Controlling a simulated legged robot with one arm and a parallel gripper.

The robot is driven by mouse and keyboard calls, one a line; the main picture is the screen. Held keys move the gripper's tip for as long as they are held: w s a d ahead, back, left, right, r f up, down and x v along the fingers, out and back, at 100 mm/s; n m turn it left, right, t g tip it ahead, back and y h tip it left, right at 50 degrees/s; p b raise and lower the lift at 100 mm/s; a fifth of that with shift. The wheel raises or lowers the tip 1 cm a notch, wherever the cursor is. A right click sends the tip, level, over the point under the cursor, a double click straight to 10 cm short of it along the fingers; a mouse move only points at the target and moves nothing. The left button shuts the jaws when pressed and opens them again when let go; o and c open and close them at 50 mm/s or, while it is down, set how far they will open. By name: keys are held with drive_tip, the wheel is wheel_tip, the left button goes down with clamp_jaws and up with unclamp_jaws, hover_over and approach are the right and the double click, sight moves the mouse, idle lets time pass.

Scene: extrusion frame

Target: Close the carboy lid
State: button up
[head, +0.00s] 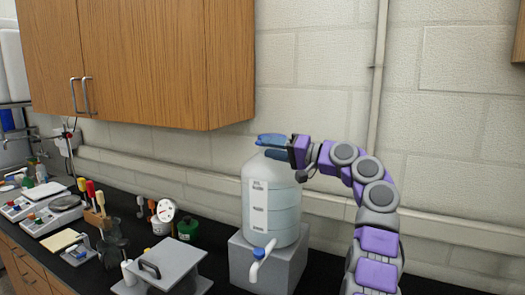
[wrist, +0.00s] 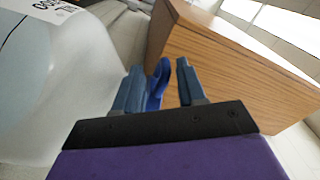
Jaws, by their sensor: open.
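The carboy (head: 272,200) is a translucent white jug with a white label and a blue spigot (head: 262,255) low on its front. It stands upright on a grey block. My gripper (head: 268,146) is at the carboy's top, reaching in from the right. In the wrist view, my gripper (wrist: 158,84) has its two blue-grey fingers apart, with the bright blue lid (wrist: 158,82) between them, nearer the left finger. The lid looks tilted up on edge; whether a finger touches it I cannot tell. In the head view the fingers largely hide the carboy's mouth. The carboy's side (wrist: 50,85) fills the wrist view's left.
A wooden wall cabinet (head: 140,60) hangs above and left of the carboy, and it also shows close in the wrist view (wrist: 230,70). The grey block (head: 285,268) stands on a black counter. Scales, tools and a grey plate device (head: 165,265) sit to the left.

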drive_tip(key=v, duration=1.3)
drive_tip(key=shift+d, duration=0.3)
drive_tip(key=shift+s+f, duration=0.1)
